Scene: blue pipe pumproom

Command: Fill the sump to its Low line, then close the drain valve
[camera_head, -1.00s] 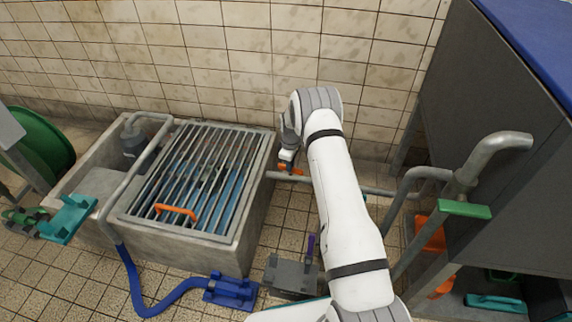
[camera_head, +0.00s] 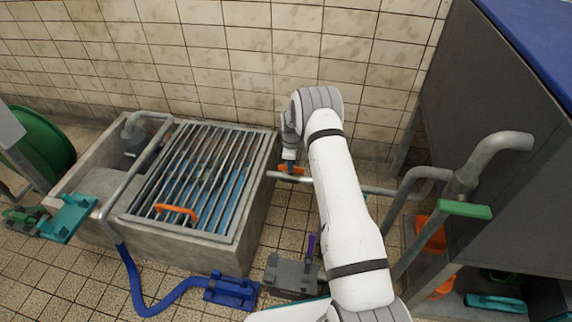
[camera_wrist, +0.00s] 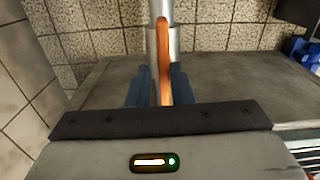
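The concrete sump (camera_head: 225,250) stands at left under a barred grate (camera_head: 150,187), with blue showing between the bars. I cannot read the level or see a Low line. A grey pipe (camera_head: 345,187) leaves the sump's right side and carries an orange lever (camera_head: 297,170), which I take to be the drain valve's. My gripper (camera_head: 288,165) is down at this lever. In the wrist view, the orange lever (camera_wrist: 164,75) lies roughly along the pipe (camera_wrist: 160,42), between my blue fingertips (camera_wrist: 164,90). They sit close on both sides and appear shut on it.
An upright pipe with a green lever (camera_head: 464,209) stands at right beside a dark cabinet (camera_head: 490,130). A blue hose (camera_head: 180,291) runs over the floor to a blue block (camera_head: 231,291). A green reel (camera_head: 40,140) is at far left. A tiled wall (camera_head: 230,50) closes the back.

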